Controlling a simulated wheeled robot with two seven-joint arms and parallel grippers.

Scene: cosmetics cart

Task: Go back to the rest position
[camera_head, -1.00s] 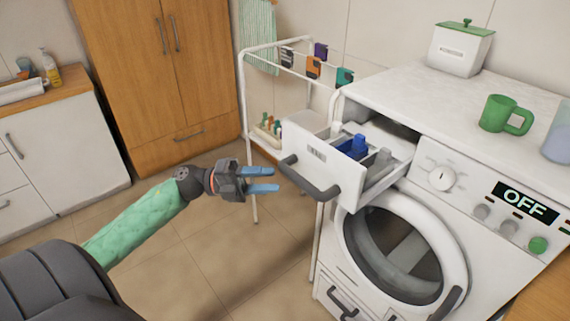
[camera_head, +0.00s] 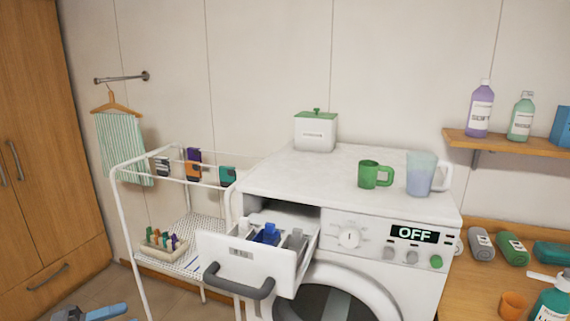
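My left gripper (camera_head: 98,314) shows only in part at the bottom left edge, with a blue finger and some dark body visible. It is apart from the drawer, and the frame cuts it off, so I cannot see whether its fingers are apart. My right gripper is not in view. The washing machine (camera_head: 330,225) stands at the centre right, and its display reads OFF. Its detergent drawer (camera_head: 248,262) is pulled out, with a blue piece (camera_head: 268,234) and grey and white pieces inside.
A white drying rack (camera_head: 128,215) with clips and a peg tray (camera_head: 163,243) stands left of the machine. A green mug (camera_head: 374,174), a clear jug (camera_head: 421,172) and a lidded box (camera_head: 315,133) stand on top. A shelf (camera_head: 510,142) with bottles is at right.

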